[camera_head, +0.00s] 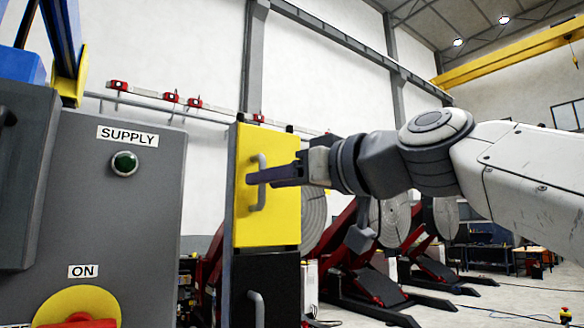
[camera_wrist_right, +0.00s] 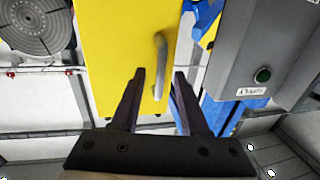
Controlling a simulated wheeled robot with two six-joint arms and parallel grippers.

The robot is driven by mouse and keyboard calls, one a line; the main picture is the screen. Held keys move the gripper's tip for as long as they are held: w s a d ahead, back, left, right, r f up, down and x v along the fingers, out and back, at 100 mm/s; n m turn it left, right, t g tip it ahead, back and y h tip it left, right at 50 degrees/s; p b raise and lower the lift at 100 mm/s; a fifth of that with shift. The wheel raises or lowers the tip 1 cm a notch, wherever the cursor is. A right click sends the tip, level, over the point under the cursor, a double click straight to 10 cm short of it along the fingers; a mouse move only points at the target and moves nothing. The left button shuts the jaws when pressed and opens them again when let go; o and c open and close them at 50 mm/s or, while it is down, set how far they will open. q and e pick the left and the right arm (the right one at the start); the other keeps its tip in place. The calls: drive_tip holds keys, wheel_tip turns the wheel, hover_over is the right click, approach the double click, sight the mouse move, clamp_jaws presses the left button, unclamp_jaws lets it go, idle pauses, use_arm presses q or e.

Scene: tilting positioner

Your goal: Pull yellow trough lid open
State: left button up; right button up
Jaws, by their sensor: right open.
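The yellow trough lid (camera_head: 281,205) is an upright flat panel on a dark frame, and it looks closed. A grey bar handle (camera_head: 258,163) runs vertically on it. The lid (camera_wrist_right: 112,45) and its handle (camera_wrist_right: 160,62) also show in the right wrist view. My right gripper (camera_head: 252,178) reaches in from the right at handle height, its fingers overlapping the handle in the head view. It is open, and in the wrist view the handle lies between the lines of its two fingers (camera_wrist_right: 159,78). I cannot tell whether they touch it. My left gripper is not in view.
A grey control cabinet (camera_head: 110,225) with a green SUPPLY lamp (camera_head: 125,163) and a red-yellow ON switch (camera_head: 80,310) stands at left. A black panel (camera_head: 281,285) with another handle (camera_head: 256,305) sits below the lid. Red positioners with round discs (camera_head: 392,215) stand behind my right arm.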

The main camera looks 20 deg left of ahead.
drive_tip(key=shift+w+a, duration=0.2)
drive_tip(key=shift+a, duration=0.25)
drive_tip(key=shift+c, duration=0.2)
clamp_jaws()
idle(1.0)
